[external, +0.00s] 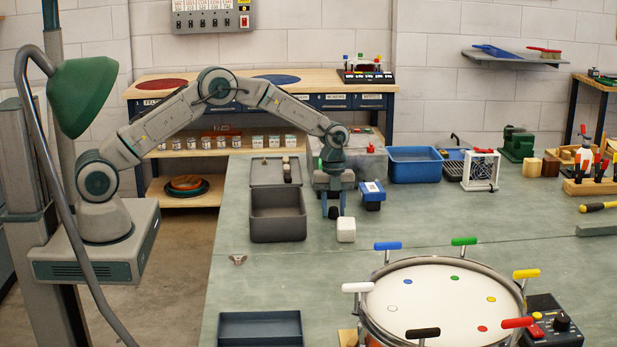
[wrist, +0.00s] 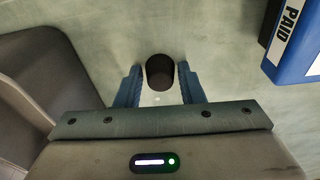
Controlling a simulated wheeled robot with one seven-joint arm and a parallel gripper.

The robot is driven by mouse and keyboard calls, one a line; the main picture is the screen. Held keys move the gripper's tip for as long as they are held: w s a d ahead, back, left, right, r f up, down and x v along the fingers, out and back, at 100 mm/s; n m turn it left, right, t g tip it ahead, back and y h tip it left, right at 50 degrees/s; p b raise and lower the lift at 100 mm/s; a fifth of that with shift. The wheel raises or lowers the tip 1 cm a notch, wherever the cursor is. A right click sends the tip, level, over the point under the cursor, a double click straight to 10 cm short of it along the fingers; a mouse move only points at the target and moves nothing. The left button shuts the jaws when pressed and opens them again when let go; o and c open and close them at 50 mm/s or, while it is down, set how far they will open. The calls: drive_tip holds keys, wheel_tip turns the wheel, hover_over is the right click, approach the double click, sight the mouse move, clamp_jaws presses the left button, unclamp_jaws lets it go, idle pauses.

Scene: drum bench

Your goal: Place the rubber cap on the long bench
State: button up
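A small black cylinder, likely the rubber cap (external: 334,212), stands on the green-topped bench (external: 275,270) beside a white block. It also shows in the wrist view (wrist: 160,72). My gripper (external: 333,208) points down over it, with its two blue fingers (wrist: 160,75) open on either side. A narrow gap shows between the cap and each finger. A wood-topped workbench (external: 215,84) with blue drawers runs along the back wall. I cannot tell for sure which of the two is the long bench.
A blue stamp marked PAID (external: 372,194) stands close on the right, and a white block (external: 346,230) in front. A drum (external: 440,300) fills the near right. Bare bench lies in between.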

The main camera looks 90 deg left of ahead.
drive_tip(key=shift+o, duration=0.9)
drive_tip(key=shift+r, duration=0.15)
